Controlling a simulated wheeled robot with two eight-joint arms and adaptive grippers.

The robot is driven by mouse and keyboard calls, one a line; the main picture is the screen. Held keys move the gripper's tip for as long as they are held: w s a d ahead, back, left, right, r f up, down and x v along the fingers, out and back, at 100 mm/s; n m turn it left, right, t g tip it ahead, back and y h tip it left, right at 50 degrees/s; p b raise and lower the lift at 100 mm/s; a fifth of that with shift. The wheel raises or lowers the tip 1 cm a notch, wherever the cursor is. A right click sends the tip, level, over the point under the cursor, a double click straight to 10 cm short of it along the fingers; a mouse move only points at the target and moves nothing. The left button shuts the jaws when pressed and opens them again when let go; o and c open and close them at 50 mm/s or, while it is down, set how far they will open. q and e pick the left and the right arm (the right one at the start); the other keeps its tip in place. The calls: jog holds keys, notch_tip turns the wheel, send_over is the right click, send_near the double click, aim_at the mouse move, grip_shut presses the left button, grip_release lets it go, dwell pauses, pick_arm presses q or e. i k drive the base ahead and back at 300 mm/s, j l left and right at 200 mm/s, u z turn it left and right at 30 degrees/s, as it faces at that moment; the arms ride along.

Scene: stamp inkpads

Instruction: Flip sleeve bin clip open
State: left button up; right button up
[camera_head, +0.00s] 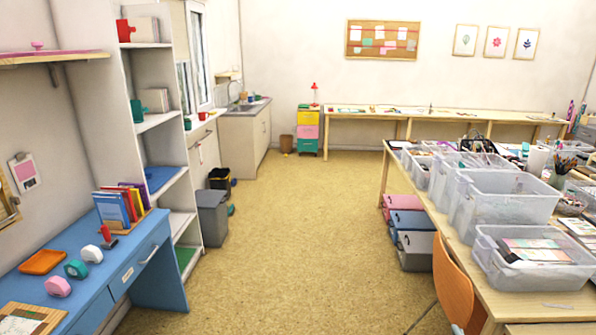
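Several clear plastic bins stand on the wooden table at the right. The nearest bin (487,268) is open at the top and holds flat pastel and dark sheets or sleeves. A small dark item shows at its left inside, too small to tell whether it is a clip. A larger clear bin (500,207) stands just behind it and looks nearly empty. I cannot tell which bin is the sleeve bin, and no clip is clearly visible. Neither of my grippers is in view.
An orange chair (453,285) stands against the table's (540,305) left side. Pink, blue and grey boxes (415,243) sit under the table. A blue desk (160,270) and white shelf (100,110) line the left. The floor (300,230) between is clear.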

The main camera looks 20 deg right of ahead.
aim_at(438, 158)
jog(key=i+l+z, duration=0.1)
jog(key=i+z, duration=0.5)
jog(key=z, duration=0.2)
jog(key=i+z, duration=0.4)
jog(key=i+j+z, duration=0.15)
jog(key=z, duration=0.25)
jog(key=i+j, duration=0.15)
jog(key=i, duration=0.3)
jog(key=i+j+z, duration=0.15)
jog(key=i, duration=0.3)
jog(key=i+j, duration=0.2)
jog(key=i, duration=0.25)
jog(key=i+j+z, duration=0.1)
jog(key=i, duration=0.35)
